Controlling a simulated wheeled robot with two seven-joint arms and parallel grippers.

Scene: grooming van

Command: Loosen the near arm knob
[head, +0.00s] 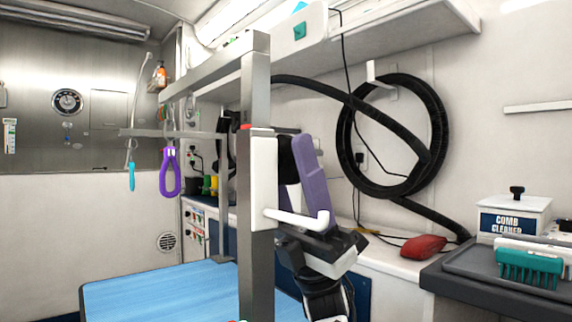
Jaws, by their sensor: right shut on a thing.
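The near post (256,90) is a grey upright with a white sleeve (262,165) on it. A black knob (285,157) shows just right of the sleeve, partly hidden by the sleeve and a finger. My right gripper (295,150) comes up from below with long purple fingers. It is shut on the knob, with one finger in front and the other partly hidden. A white bent handle (300,218) juts right from the sleeve, in front of my gripper. My left gripper is not in view.
A blue grooming table (165,292) lies at lower left. A purple loop (170,174) hangs from the crossbar. A coiled black hose (433,105) hangs on the wall.

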